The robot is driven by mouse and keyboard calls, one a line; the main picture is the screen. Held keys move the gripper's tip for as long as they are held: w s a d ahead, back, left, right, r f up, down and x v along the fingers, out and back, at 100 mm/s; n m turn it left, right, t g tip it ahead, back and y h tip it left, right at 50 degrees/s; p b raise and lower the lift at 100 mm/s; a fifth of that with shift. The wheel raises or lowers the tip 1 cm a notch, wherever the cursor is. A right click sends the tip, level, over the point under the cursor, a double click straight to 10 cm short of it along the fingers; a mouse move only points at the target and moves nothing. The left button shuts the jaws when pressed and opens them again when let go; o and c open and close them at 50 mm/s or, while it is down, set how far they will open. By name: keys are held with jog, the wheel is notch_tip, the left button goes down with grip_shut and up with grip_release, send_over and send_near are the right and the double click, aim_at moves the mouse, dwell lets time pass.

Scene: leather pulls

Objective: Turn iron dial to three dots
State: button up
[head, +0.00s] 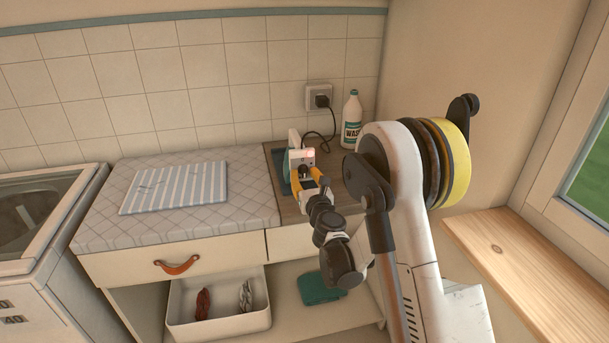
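The iron (293,139) stands at the back of the wooden part of the counter, with a white edge and teal parts showing. My gripper (304,168) is right in front of it and hides most of it. Its orange fingers point away toward the iron, at a white part with a small reddish spot. I cannot tell whether the fingers touch the iron or how far apart their tips are. The dial and its dots cannot be made out.
A black cord runs to a wall socket (319,97). A white bottle (352,120) stands at the right. A striped cloth (176,187) lies on the quilted pad (110,222). Below are a drawer with a leather pull (177,265), a white bin (218,327) and a teal item (320,288).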

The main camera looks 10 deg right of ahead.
jog(key=s, duration=0.7)
jog(key=shift+s, duration=0.3)
jog(key=s+a+r+n+g+y, duration=0.1)
jog(key=s+a+r+n+y, duration=0.35)
jog(key=r+n, duration=0.55)
jog(key=s+a+n+g, duration=0.4)
jog(key=s+n, duration=0.4)
jog(key=n, duration=0.4)
jog(key=s+d+f+n+g+h, duration=0.1)
jog(key=s+d+f+n+g, duration=0.1)
jog(key=s, duration=0.5)
jog(key=s+d+f+n+g+h, duration=0.2)
jog(key=s+d+n, duration=0.1)
jog(key=s+n, duration=0.4)
jog(key=s+d+f+n+g+h, duration=0.1)
jog(key=s+d+f+n+g, duration=0.1)
jog(key=s+n, duration=0.3)
jog(key=s+d, duration=0.1)
jog(key=s, duration=0.2)
jog(key=shift+s+d, duration=0.2)
jog(key=shift+d, duration=0.15)
